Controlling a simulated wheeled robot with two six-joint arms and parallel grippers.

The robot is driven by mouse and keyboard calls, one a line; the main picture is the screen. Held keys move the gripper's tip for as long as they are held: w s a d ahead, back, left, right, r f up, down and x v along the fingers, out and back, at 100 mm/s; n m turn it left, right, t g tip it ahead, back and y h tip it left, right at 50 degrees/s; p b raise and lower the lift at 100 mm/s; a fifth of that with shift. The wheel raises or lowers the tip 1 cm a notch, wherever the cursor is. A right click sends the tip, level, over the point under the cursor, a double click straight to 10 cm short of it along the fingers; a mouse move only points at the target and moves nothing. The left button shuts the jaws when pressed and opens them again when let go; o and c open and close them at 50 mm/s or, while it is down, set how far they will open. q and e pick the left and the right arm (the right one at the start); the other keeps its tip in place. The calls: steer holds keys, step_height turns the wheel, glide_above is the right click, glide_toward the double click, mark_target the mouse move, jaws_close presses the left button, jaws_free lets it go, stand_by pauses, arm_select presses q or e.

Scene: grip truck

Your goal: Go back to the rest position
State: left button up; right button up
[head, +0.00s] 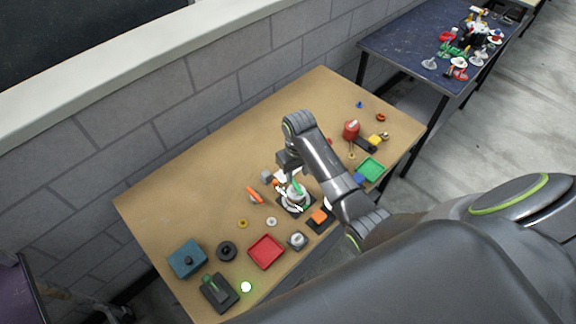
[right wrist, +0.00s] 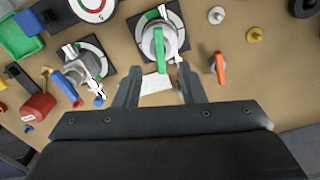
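My right gripper (head: 287,180) hangs fingers-down over the middle of the brown table (head: 170,205), just behind a white and grey device with a green handle (head: 296,195). In the right wrist view my right gripper (right wrist: 160,94) has its two fingers well apart. A small white piece (right wrist: 156,84) shows between the fingertips, apparently lying on the table below. The green-handled device (right wrist: 157,42) stands beyond the fingertips on a dark square plate. Nothing appears held. My left gripper is not in view.
A red tray (head: 266,252), a blue-grey box (head: 187,260), a black ring (head: 227,251) and a green tray (head: 371,168) stand on the table. An orange-handled piece (right wrist: 219,67) lies right of the fingers. A wall (head: 130,150) runs behind. The table's back left is clear.

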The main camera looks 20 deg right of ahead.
steer(key=s+d+m+t, duration=0.15)
steer(key=s+d, duration=0.25)
steer(key=s, duration=1.1)
steer(key=s+d+r+t+h, duration=0.2)
steer(key=s+r, duration=0.5)
steer(key=s, duration=0.6)
step_height(320, 180, down, 32)
steer(key=d+r+g+b, duration=0.1)
steer(key=b, duration=0.7)
steer(key=s+f+b, duration=0.2)
steer(key=s+f, duration=0.3)
steer(key=f, duration=0.3)
steer(key=s+f+g+b, duration=0.1)
steer(key=s+f+b, duration=0.1)
steer(key=s+f, duration=0.3)
steer(key=s+a+f+y+b, duration=0.1)
steer(key=s+f, duration=0.3)
steer(key=f, duration=0.7)
steer(key=shift+s+b, duration=0.4)
steer(key=shift+b, duration=0.35)
